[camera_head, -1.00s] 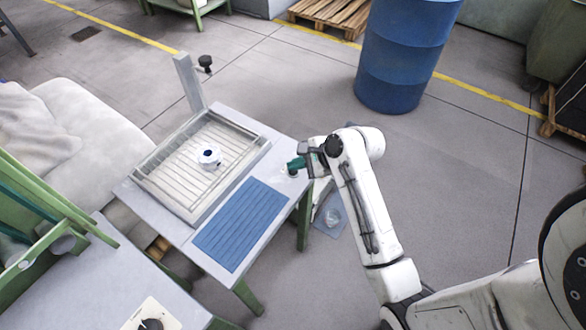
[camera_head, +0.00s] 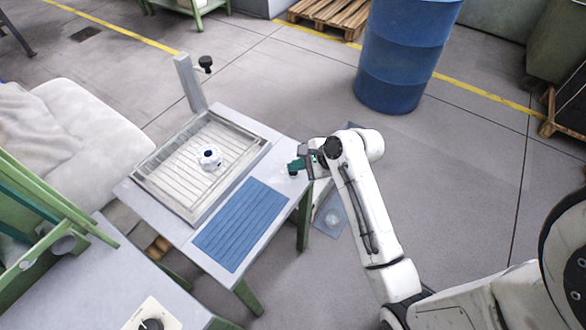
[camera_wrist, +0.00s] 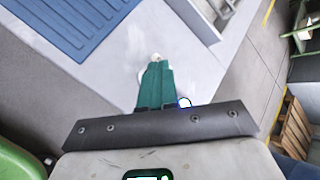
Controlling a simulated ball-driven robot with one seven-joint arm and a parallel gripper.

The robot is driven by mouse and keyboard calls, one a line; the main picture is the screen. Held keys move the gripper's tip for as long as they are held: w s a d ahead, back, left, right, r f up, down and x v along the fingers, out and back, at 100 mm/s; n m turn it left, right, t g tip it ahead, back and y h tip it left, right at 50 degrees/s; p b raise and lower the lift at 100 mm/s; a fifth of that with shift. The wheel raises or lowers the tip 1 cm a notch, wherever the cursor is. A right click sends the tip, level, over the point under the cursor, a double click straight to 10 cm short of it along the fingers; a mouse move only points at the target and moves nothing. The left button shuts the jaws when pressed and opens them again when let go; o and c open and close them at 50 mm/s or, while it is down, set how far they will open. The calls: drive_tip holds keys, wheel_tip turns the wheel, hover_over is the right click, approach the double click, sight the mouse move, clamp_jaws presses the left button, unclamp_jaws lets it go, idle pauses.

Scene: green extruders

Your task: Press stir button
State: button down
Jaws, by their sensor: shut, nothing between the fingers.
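My gripper (camera_head: 299,164) has teal fingers and is shut and empty. It is low over the right corner of the small grey table (camera_head: 275,215). In the wrist view, the closed fingers (camera_wrist: 154,70) point at a small pale round piece on the tabletop (camera_wrist: 155,57). The tips hide part of it, and I cannot tell whether they touch it. A small button with a bright blue-and-white ring (camera_wrist: 184,103) shows just right of the fingers, partly behind the gripper's dark crossbar. No label is readable, so I cannot tell which is the stir button.
A grey post (camera_head: 190,85) rises at the back. A blue drum (camera_head: 400,60) stands on the open floor behind.

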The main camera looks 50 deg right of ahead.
sight(297, 172)
drive_tip(key=shift+f, duration=0.25)
drive_tip(key=shift+r+p, duration=0.2)
drive_tip(key=shift+p, duration=0.25)
drive_tip(key=shift+r+p, duration=0.3)
drive_tip(key=shift+p, duration=0.25)
wheel_tip(297, 172, up, 6)
drive_tip(key=p, duration=0.7)
idle(0.4)
